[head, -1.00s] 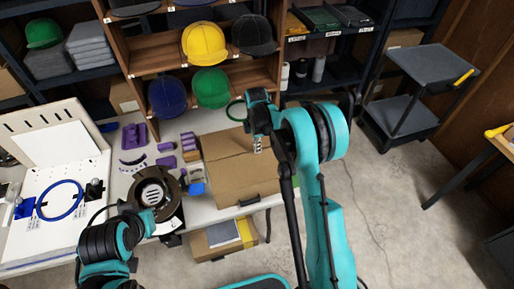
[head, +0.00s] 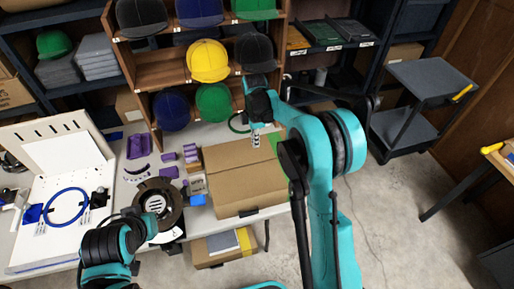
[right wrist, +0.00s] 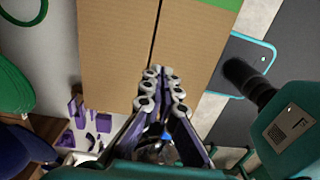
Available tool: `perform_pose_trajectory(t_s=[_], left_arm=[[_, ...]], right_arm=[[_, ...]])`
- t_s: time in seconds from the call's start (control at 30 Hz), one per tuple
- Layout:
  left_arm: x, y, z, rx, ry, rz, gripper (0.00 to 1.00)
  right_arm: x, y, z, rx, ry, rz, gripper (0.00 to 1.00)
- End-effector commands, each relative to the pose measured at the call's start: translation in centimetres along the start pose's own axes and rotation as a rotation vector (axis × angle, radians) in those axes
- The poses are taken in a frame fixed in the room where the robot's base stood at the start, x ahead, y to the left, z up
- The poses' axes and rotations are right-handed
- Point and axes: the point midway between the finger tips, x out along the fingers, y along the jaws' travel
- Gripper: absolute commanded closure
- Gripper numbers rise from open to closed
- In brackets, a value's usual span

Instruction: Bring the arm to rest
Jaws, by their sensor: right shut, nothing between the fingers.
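My right arm (head: 335,165) is teal and black and is raised over the right end of the table. Its gripper (head: 255,141) points down above the far side of a cardboard box. In the right wrist view the gripper (right wrist: 161,82) is shut, its fingers close together with nothing between them, over the box top (right wrist: 115,60). My left arm (head: 105,250) is low at the lower left, beside the table's front edge. Its gripper (head: 145,226) is only partly visible, and its fingers cannot be made out.
The cardboard box (head: 230,185) stands on the white table. A dark round fixture (head: 158,203), purple parts (head: 139,146) and a white board with a blue cable ring (head: 69,204) are to its left. Cap shelves (head: 160,73) rise behind. A grey cart (head: 428,78) stands right; floor between is open.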

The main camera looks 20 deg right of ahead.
Motion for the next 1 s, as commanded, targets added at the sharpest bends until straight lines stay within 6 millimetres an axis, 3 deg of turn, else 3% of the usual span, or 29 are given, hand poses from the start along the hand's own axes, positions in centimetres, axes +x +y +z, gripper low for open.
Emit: perform_pose_trajectory(t_s=[0.13, 0.43, 0.57, 0.67, 0.8, 1.0], left_arm=[[-0.5, 0.0, -0.4, 0.0, 0.0, 0.0, 1.0], [-0.6, 0.0, -0.4, 0.0, 0.0, 0.0, 1.0], [-0.4, 0.0, -0.3, 0.0, 0.0, 0.0, 1.0], [-0.1, 0.0, -0.1, 0.0, 0.0, 0.0, 1.0], [0.5, 0.0, 0.3, 0.0, 0.0, 0.0, 1.0], [1.1, 0.0, 0.8, 0.0, 0.0, 0.0, 1.0]], right_arm=[[-2.1, -0.1, 0.1, 0.001, 0.0, 0.0, 1.0], [-2.8, -0.1, 0.1, 0.004, 0.0, 0.001, 1.0], [-3.9, -1.2, 0.1, 0.067, 0.0, 0.026, 1.0], [-5.8, -3.1, 0.2, 0.185, 0.006, 0.076, 1.0], [-8.4, -7.1, 0.3, 0.418, 0.033, 0.17, 1.0], [-10.4, -13.3, 0.4, 0.757, 0.113, 0.299, 1.0]])
